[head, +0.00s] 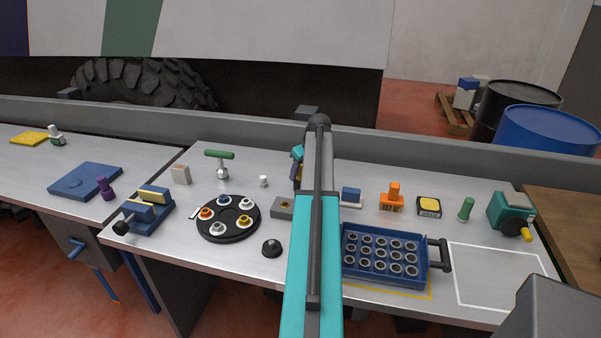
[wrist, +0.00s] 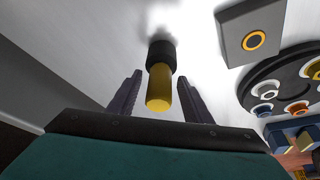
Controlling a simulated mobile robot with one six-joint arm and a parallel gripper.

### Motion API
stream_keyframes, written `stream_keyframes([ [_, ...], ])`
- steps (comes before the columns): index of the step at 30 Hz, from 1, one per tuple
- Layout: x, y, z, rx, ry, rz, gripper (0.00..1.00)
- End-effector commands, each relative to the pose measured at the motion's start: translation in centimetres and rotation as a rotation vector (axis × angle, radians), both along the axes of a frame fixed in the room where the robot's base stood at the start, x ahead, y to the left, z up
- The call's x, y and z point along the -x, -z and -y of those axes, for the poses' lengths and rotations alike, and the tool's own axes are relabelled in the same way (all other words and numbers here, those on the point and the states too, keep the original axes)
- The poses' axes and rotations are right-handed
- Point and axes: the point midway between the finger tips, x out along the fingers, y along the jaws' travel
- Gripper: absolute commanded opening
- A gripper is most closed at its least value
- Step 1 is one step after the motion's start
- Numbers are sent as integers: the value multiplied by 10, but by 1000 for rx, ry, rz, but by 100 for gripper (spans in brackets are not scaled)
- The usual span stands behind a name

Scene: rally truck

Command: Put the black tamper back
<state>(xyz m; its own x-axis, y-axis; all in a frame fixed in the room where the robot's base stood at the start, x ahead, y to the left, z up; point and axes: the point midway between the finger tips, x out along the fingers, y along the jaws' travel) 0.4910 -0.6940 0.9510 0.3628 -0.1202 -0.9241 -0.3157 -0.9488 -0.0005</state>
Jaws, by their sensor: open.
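The tool I take for the black tamper (wrist: 161,55) has a black head and a yellow handle (wrist: 159,98). In the wrist view it lies between the two dark fingers of my gripper (wrist: 161,75), its yellow end toward the camera. The fingers are open, with a gap on each side. Its black end is near the pale bench top; I cannot tell whether it touches. A grey block with a yellow-ringed hole (wrist: 254,40) is at upper right, also seen in the head view (head: 283,207). My arm hides most of the gripper there.
A round black tray (head: 229,234) with coloured-ring pieces stands left of the block. A black dome (head: 271,248) sits in front. A blue crate of cups (head: 347,269) is right of my arm. A white-outlined area (head: 495,277) at the right is clear.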

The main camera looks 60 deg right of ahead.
Motion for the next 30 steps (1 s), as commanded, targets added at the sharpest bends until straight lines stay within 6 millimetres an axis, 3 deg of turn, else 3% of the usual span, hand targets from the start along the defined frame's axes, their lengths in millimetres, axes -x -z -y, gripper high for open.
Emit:
stream_keyframes([
  [14,20,-44,-3,2,2,1,45],
  [30,44,-109,-11,2,1,1,45],
])
